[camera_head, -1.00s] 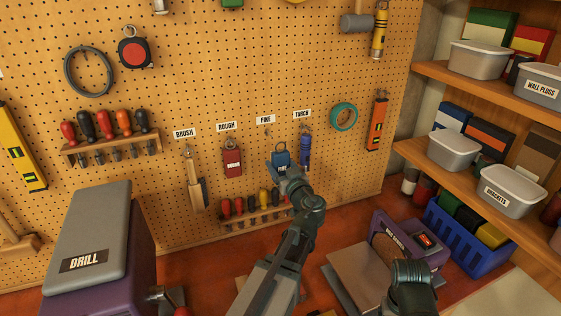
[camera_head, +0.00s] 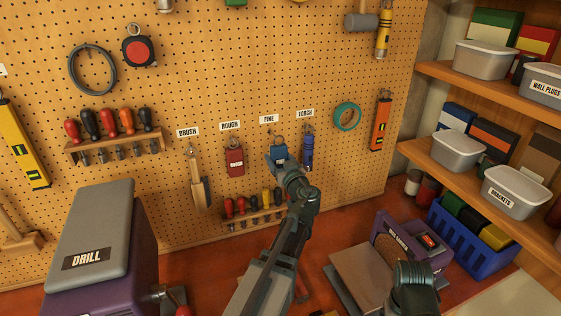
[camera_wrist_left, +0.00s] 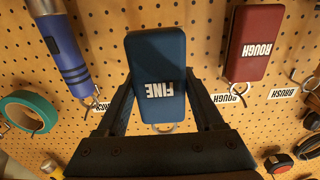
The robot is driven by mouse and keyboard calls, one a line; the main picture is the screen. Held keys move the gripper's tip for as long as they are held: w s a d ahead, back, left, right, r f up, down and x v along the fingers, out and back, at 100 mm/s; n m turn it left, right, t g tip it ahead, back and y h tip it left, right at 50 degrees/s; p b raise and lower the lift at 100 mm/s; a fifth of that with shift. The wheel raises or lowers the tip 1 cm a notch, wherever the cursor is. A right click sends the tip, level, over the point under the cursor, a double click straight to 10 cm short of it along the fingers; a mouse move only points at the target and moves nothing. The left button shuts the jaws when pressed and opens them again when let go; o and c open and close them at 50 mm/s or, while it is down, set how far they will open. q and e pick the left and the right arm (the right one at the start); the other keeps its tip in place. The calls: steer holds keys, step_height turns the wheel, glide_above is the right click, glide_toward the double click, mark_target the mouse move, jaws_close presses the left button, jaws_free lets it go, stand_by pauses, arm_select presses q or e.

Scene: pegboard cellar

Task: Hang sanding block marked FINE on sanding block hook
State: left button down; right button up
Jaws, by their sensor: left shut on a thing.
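My left gripper (camera_head: 281,162) is shut on the blue sanding block (camera_head: 280,151), its fingers along the two sides. In the left wrist view, the block (camera_wrist_left: 157,58) reads FINE upside down and has a metal ring (camera_wrist_left: 162,128) at its end, partly hidden by my gripper (camera_wrist_left: 160,100). In the head view, the block is upright at the board below the FINE label (camera_head: 269,119). The sanding block hook (camera_head: 277,140) is small there, and I cannot tell whether the ring is around it.
The red ROUGH block (camera_head: 235,162) hangs just left, and the blue torch (camera_head: 307,152) hangs close on the right. A rack of screwdrivers (camera_head: 255,217) is below. The drill case (camera_head: 95,225) and purple sander box (camera_head: 405,240) stand on the bench.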

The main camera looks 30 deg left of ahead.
arm_select(q)
steer(key=shift+f+b+x, duration=0.15)
steer(key=shift+f+x, duration=0.05)
steer(key=shift+x, duration=0.75)
steer(key=shift+f+b+x, duration=0.15)
steer(key=shift+b+x, duration=0.05)
steer(key=shift+x, duration=0.7)
steer(key=shift+f+b+x, duration=0.15)
steer(key=shift+f+x, duration=0.05)
steer(key=shift+x, duration=0.75)
jaws_free()
steer(key=v, duration=1.3)
steer(key=shift+s+d, duration=0.25)
steer(key=shift+d, duration=0.05)
steer(key=x, duration=1.4)
